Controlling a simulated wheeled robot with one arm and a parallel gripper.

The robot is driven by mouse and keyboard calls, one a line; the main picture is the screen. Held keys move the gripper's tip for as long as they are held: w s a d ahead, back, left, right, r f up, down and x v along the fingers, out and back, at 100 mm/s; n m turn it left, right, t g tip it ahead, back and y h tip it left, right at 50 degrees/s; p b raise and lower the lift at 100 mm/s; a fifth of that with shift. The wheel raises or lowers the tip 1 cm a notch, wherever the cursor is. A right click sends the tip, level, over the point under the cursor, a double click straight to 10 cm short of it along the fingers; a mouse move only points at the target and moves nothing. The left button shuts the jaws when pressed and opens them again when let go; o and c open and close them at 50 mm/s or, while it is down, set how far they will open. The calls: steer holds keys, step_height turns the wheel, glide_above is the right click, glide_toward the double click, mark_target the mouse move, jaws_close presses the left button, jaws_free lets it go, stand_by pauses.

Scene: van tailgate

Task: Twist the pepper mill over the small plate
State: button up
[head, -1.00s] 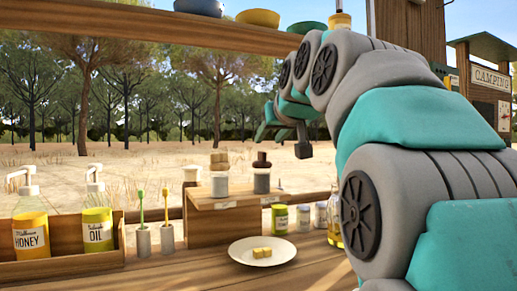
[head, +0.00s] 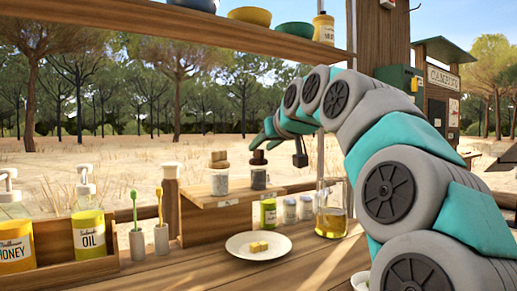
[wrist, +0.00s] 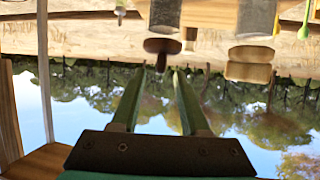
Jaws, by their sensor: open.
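Two mills stand on a small wooden riser (head: 212,218). The right one, with a dark brown knob and dark contents, looks like the pepper mill (head: 258,178); the left mill (head: 219,180) has a light wooden top.
Honey (head: 15,245) and oil (head: 89,236) pump bottles stand in a wooden box at left, beside two cups with brushes. Small jars (head: 268,212) and an oil bottle (head: 330,222) stand right of the riser. A shelf with bowls (head: 249,15) hangs above.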

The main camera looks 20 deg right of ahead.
mark_target(258, 149)
steer(key=shift+x, duration=1.75)
jaws_close()
